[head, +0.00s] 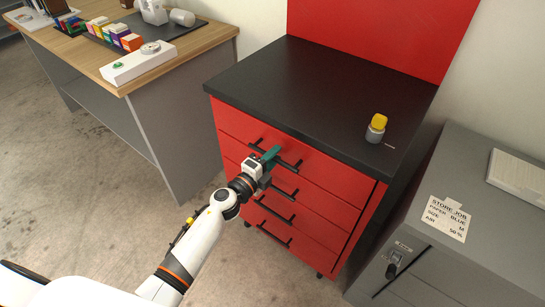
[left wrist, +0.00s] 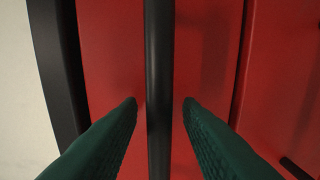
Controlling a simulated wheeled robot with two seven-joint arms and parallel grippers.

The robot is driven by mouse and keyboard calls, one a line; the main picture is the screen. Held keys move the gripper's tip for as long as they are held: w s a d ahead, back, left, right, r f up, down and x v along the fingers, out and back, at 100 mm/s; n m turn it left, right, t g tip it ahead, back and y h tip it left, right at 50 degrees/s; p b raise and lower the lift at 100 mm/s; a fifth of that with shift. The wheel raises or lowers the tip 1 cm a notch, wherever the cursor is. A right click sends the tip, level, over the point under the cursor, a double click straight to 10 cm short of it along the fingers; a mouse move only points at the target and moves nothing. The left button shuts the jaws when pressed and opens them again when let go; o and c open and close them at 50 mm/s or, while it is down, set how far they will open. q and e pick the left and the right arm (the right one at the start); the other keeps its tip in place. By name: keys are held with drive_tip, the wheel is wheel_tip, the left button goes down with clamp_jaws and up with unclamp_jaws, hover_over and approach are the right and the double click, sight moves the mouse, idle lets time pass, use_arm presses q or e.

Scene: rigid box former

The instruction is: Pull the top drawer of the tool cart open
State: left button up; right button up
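The red tool cart with a black top (head: 320,85) stands in the middle of the head view. Its top drawer (head: 235,123) looks flush with the cart front. The top drawer's black bar handle (head: 290,163) is partly hidden behind my left gripper (head: 268,156). In the left wrist view the handle (left wrist: 158,50) runs vertically between the two green fingers of my left gripper (left wrist: 160,103). The fingers are open, with a gap showing on each side of the bar. The red drawer front (left wrist: 205,60) lies behind it. My right gripper is in neither view.
Lower drawers with black handles (head: 276,208) sit below. A small yellow-capped container (head: 376,128) stands on the cart top. A wooden-topped desk (head: 205,40) is at left, a grey cabinet (head: 460,200) at right. Bare floor (head: 90,210) lies in front.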

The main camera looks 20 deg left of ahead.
use_arm(q)
drive_tip(key=shift+c, duration=0.5)
clamp_jaws()
drive_tip(key=shift+s, duration=0.1)
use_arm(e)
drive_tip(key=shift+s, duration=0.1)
